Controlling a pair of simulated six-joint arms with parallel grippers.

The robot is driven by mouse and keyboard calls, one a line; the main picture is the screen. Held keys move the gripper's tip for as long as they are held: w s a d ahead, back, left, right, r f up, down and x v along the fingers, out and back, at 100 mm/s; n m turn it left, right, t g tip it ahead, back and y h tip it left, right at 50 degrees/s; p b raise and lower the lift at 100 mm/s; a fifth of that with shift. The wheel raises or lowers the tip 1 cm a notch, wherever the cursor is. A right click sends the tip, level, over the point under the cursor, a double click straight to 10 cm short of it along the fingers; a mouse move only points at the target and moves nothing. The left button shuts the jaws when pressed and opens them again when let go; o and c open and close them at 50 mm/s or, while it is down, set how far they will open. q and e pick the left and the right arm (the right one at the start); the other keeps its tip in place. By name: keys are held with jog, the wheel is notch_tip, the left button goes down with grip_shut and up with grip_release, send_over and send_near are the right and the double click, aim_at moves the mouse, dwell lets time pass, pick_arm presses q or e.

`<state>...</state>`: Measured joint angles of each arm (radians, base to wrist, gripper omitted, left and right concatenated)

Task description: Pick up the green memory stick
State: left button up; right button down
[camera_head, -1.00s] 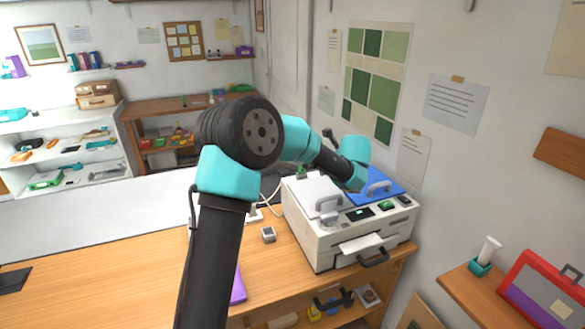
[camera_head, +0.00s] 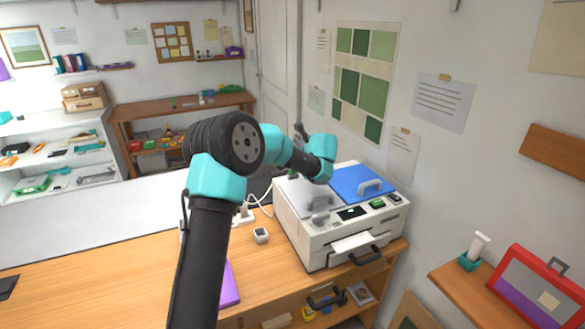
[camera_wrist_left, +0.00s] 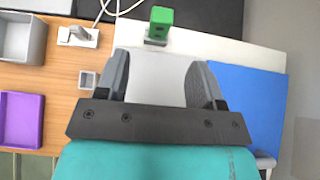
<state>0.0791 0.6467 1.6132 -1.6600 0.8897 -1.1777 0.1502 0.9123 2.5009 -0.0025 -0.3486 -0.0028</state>
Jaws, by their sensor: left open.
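The green memory stick (camera_wrist_left: 160,20) stands out near the top of the left wrist view, at the edge of the white machine (camera_wrist_left: 255,52). In the head view a small green spot that looks like it (camera_head: 293,176) shows at the back left of the machine (camera_head: 318,250), partly behind my left arm. My left gripper (camera_wrist_left: 158,60) is open and empty, over the machine's light grey lid. The stick lies ahead of its fingertips, apart from them. My right gripper is in neither view.
The machine's blue lid (camera_head: 358,182) lies right of the grey one. A white cable (camera_head: 258,198) and small grey block (camera_head: 261,235) are left of the machine. A purple tray (camera_wrist_left: 20,120) and grey tray (camera_wrist_left: 18,40) sit on the wooden bench (camera_head: 110,265).

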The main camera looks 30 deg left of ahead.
pick_arm(q)
jog(key=x, duration=0.6)
jog(key=shift+f, duration=0.1)
jog(key=shift+x, duration=2.65)
jog(key=shift+d, duration=0.1)
jog(key=c, duration=1.1)
